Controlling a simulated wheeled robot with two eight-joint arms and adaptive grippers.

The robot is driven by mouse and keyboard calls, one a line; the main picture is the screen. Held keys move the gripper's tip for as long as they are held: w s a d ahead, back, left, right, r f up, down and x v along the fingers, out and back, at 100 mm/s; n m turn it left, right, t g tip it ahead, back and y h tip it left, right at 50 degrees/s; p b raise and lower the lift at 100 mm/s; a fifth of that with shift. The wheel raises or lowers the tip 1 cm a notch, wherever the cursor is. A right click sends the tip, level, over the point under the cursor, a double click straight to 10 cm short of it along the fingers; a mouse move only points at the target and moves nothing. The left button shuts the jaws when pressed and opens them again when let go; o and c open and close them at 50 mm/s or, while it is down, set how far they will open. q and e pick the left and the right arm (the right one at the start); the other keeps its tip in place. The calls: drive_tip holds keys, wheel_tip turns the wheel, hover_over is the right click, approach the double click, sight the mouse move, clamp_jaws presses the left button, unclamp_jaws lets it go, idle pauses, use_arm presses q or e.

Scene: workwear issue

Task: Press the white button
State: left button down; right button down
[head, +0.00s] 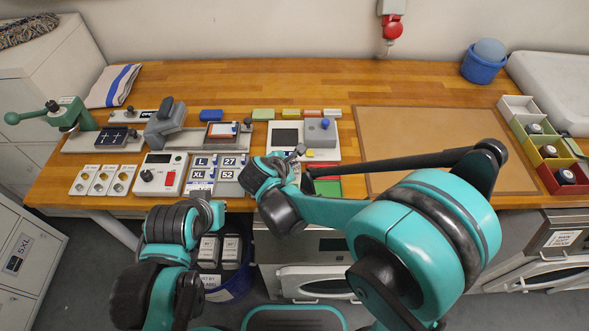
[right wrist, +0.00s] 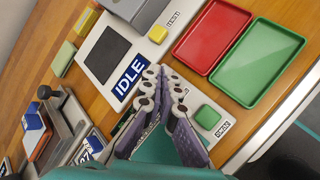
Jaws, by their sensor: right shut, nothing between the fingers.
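My right gripper (head: 297,155) is shut and empty over the front of the white device panel with a dark screen (head: 286,134). In the right wrist view its fingertips (right wrist: 165,82) are together, between the blue IDLE label (right wrist: 131,78) and a green button (right wrist: 208,117). I cannot tell whether they touch the panel. A yellow button (right wrist: 157,34) sits on the same panel. I cannot make out a white button; the gripper covers part of the panel.
A brown mat (head: 440,135) is bare. Coloured bins (head: 517,127) stand at far right.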

drive_tip(key=shift+f+b, duration=0.4)
drive_tip(key=shift+f, duration=0.2)
idle(0.6)
drive_tip(key=shift+r, duration=0.15)
drive_tip(key=shift+r+p, duration=0.65)
drive_tip(key=shift+r, duration=0.15)
drive_tip(key=shift+r+p, duration=1.95)
drive_tip(key=shift+r, duration=0.6)
drive_tip(key=shift+f, duration=0.1)
